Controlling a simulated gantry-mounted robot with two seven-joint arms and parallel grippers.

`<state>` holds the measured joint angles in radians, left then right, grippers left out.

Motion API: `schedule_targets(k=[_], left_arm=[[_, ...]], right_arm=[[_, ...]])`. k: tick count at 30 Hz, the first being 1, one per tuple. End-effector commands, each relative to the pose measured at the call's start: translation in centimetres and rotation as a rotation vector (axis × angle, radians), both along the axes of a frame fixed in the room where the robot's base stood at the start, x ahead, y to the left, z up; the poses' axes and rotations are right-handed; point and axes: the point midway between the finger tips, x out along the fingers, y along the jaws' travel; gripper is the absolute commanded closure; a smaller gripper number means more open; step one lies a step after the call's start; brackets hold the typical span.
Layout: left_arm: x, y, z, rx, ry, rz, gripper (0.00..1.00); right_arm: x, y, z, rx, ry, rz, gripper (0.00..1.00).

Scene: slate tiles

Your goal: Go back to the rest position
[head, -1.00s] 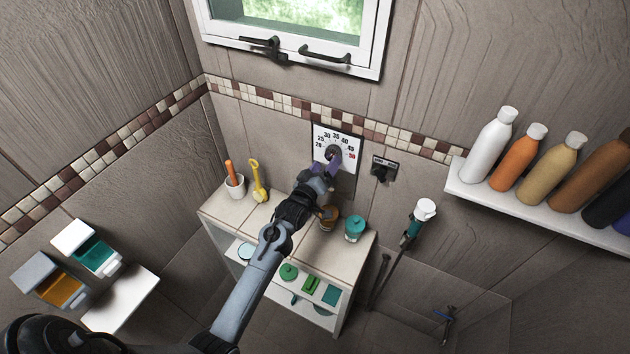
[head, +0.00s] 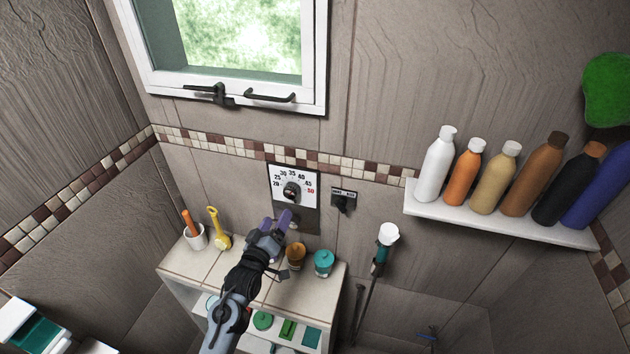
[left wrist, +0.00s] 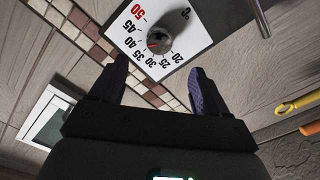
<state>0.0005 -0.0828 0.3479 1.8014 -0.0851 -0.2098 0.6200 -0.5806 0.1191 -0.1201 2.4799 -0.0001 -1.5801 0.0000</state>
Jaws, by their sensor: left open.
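My left gripper (head: 277,221) is open, with purple fingertips, just below and in front of the temperature dial (head: 309,191) on the tiled wall. The dial is a white plate with a dark round knob (head: 292,191) and numbers up to a red 50. In the left wrist view the two fingers (left wrist: 160,80) are spread wide and empty, and the dial's knob (left wrist: 161,38) lies beyond them, apart from them. My right gripper is not in view.
Below my left arm stands a white shelf unit (head: 185,262) with a cup, a yellow scoop (head: 217,228), an amber jar (head: 296,257) and a teal jar (head: 323,263). A wall shelf (head: 480,224) with several bottles is at right. A window (head: 232,50) is above.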

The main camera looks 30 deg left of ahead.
Motion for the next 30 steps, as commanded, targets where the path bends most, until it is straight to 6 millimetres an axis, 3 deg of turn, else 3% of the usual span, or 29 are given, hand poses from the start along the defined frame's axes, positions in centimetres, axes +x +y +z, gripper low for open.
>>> schedule_targets(k=[7, 11, 14, 21, 25, 30], left_arm=[[-2.3, -0.1, -2.3, 0.014, 0.076, -0.01, 0.24], [-5.1, -2.3, -2.7, 0.056, 0.135, -0.068, 0.24], [-8.3, -5.6, -2.4, 0.096, 0.243, -0.144, 0.24], [-18.4, -14.6, -2.3, 0.276, 0.697, -0.394, 0.24], [-23.3, -17.4, -1.5, 0.377, 0.907, -0.528, 0.24], [-27.2, -18.7, -0.5, 0.477, 1.094, -0.657, 0.24]], right_arm=[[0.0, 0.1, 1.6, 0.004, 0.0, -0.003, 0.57], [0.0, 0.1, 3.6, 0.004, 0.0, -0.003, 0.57], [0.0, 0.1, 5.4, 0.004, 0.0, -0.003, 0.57], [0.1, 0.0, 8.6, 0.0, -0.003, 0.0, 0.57], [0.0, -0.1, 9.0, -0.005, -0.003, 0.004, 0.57], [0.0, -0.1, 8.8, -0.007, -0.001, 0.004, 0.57]])
